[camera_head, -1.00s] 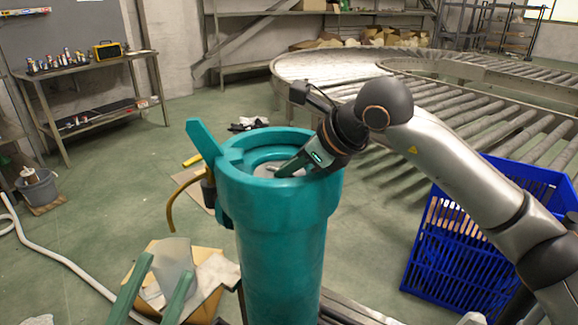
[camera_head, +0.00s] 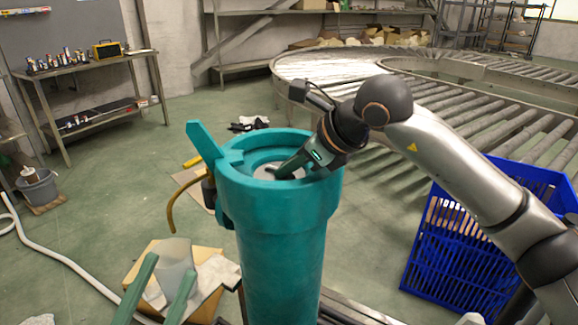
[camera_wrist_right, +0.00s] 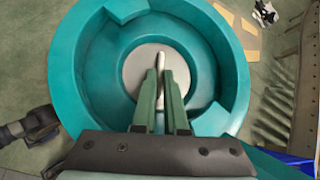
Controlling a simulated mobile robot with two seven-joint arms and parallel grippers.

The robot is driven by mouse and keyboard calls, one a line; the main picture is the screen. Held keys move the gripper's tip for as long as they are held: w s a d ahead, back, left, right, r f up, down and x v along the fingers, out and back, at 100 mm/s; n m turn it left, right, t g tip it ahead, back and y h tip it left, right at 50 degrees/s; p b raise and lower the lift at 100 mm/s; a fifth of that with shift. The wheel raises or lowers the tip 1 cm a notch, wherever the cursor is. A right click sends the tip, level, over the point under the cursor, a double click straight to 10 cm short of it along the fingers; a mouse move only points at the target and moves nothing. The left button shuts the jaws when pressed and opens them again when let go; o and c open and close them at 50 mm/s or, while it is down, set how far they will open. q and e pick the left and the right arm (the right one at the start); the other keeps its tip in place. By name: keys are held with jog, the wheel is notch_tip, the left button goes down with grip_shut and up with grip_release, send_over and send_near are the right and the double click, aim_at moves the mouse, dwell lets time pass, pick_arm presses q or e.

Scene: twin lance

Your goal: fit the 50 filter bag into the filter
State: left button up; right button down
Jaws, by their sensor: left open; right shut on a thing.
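The filter (camera_head: 280,240) is a tall teal housing, open at the top, with a raised lever at its left. In the right wrist view I look down into its round teal rim (camera_wrist_right: 75,75). A round grey disc (camera_wrist_right: 135,72) with a pale upright bar (camera_wrist_right: 162,58) lies inside the opening. My right gripper (camera_wrist_right: 160,76) reaches into the opening and is shut on the bar; its tips also show in the head view (camera_head: 280,172). My left gripper (camera_head: 170,266) is open at the lower left. No "50" marking is legible, and I cannot tell whether the disc belongs to the bag.
A translucent grey cup-like piece (camera_head: 175,256) stands on cardboard and cloth beyond my left fingers. A blue crate (camera_head: 450,250) stands right of the filter, with a roller conveyor (camera_head: 500,125) behind it. A bucket (camera_head: 38,187) and white hose lie left. Floor at left is mostly clear.

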jog(key=shift+r, duration=0.4)
jog(key=shift+r+p, duration=0.7)
jog(key=shift+r, duration=0.1)
jog(key=shift+r+p, duration=0.35)
jog(key=shift+r, duration=0.1)
pick_arm(q)
jog(key=shift+w+a+f+n+g+y, duration=0.35)
jog(key=shift+w+f+n+g+y, duration=0.95)
jog(key=shift+f, duration=1.95)
jog(key=shift+w+a+f+n+g+y, duration=0.3)
jog(key=shift+w+f+n+g+y, duration=0.4)
jog(key=shift+w+f+n+y, duration=1.8)
pick_arm(e)
jog(key=shift+r+p, duration=0.35)
jog(key=shift+r, duration=0.45)
jog(key=shift+r+p, duration=0.95)
jog(key=shift+r, duration=0.1)
pick_arm(q)
jog(key=s+f+g, duration=0.2)
jog(key=f+g, duration=0.1)
jog(key=f, duration=0.4)
jog(key=s+f+g+y, duration=0.1)
jog(key=s+f+g, duration=0.2)
jog(key=f, duration=0.5)
jog(key=shift+s+a+f+y+p, duration=0.2)
jog(key=shift+s+y+p, duration=0.05)
jog(key=shift+y+p, duration=0.1)
pick_arm(e)
jog(key=shift+r, duration=0.5)
